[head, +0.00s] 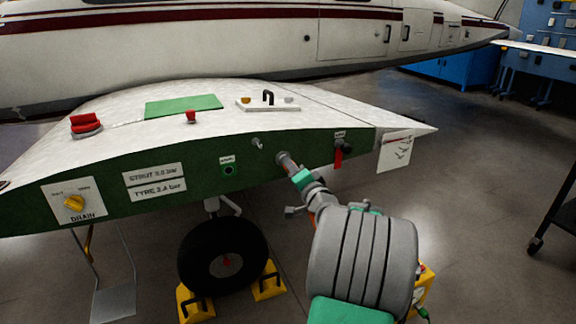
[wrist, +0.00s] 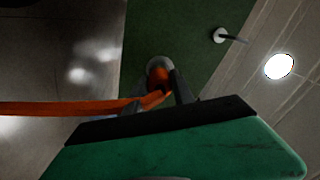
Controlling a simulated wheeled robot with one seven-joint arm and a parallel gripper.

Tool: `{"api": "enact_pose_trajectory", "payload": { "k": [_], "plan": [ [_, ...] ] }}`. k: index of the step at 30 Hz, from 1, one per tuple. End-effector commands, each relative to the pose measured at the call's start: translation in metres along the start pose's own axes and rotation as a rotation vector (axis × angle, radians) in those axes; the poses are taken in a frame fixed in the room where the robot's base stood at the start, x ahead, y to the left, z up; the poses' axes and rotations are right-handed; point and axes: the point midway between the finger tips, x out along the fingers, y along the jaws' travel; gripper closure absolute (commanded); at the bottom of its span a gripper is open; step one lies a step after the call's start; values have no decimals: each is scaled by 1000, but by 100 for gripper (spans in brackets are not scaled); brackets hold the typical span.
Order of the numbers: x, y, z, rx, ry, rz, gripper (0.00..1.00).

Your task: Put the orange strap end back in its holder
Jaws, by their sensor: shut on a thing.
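The orange strap (wrist: 70,108) comes in from the left in the wrist view and runs to my gripper (wrist: 160,98). My gripper is shut on the strap end (wrist: 160,78), between its two dark fingers. The strap end is at the mouth of a grey round holder (wrist: 153,63) on the dark green panel. I cannot tell how far inside it is. In the head view the grey holder (head: 282,157) sticks out from the panel, with my gripper (head: 292,167) right at it. The strap end is hidden there; only a bit of orange strap (head: 312,218) shows beside my arm.
A small hook (head: 257,143) is left of the holder and a red-tagged fitting (head: 339,152) is to its right. A wheel (head: 222,256) with yellow chocks (head: 268,281) stands below the panel. A dark cart (head: 553,215) is at the far right.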

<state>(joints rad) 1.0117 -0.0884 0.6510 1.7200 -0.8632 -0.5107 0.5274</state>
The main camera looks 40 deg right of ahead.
Motion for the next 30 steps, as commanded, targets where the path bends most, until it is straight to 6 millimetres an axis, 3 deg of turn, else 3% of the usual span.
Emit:
{"api": "enact_pose_trajectory", "payload": {
  "k": [11, 24, 30],
  "plan": [
    [-5, 0, 0, 0, 0, -1, 100],
    [-32, 0, 0, -1, 1, -1, 100],
    [-33, -1, 0, 0, -1, -1, 100]
  ]
}}
